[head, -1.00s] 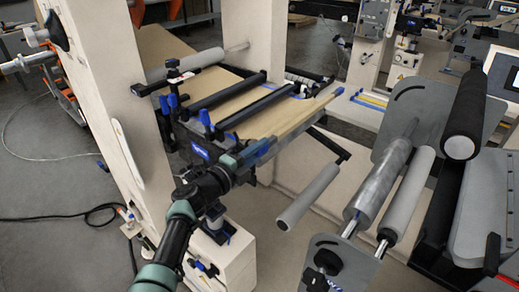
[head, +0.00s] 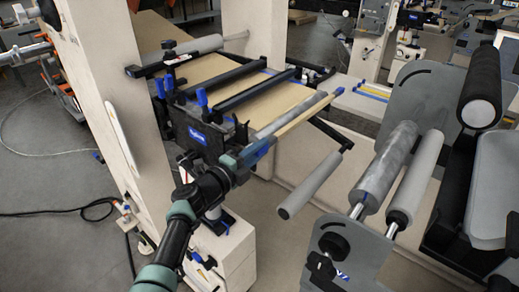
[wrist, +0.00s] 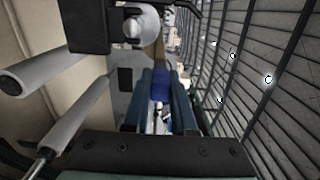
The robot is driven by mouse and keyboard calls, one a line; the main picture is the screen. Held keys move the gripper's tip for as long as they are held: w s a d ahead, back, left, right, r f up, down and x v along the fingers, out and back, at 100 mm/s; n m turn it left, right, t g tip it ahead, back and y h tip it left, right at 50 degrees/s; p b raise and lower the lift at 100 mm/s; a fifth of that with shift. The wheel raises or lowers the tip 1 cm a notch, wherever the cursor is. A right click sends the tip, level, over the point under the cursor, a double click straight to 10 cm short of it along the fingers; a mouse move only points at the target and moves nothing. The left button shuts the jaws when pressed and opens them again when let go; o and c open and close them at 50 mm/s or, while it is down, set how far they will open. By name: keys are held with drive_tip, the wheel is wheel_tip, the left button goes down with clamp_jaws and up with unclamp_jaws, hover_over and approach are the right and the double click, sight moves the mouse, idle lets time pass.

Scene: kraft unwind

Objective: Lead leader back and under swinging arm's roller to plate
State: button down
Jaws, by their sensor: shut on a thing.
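The brown kraft leader (head: 222,101) runs over the unwind's top under two black crossbars. Its front edge shows as a narrow tan strip (head: 301,108) in front of a grey roller. My gripper (head: 262,149) is at the near end of this edge, shut on it. In the wrist view a blue piece (wrist: 160,84) sits between my fingers, with tan leader beyond. The swinging arm's grey roller (head: 311,185) hangs on a black arm, lower and to the right of the leader edge, apart from it. I cannot tell for sure which part is the plate.
A pale upright (head: 100,70) stands left of the web. A metal roller (head: 385,168) and a grey roller (head: 414,180) stand at the right between grey side plates. A black roller (head: 480,95) is farther right. Open floor lies below the swinging roller.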

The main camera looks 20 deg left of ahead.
wheel_tip(320, 180, down, 16)
drive_tip(key=b, duration=1.5)
drive_tip(key=shift+f, duration=0.2)
drive_tip(key=shift+b, duration=0.3)
wheel_tip(320, 180, down, 14)
drive_tip(key=b, duration=1.4)
drive_tip(key=shift+f, duration=0.25)
drive_tip(key=shift+s+d+f, duration=0.25)
drive_tip(key=shift+d+f, duration=0.6)
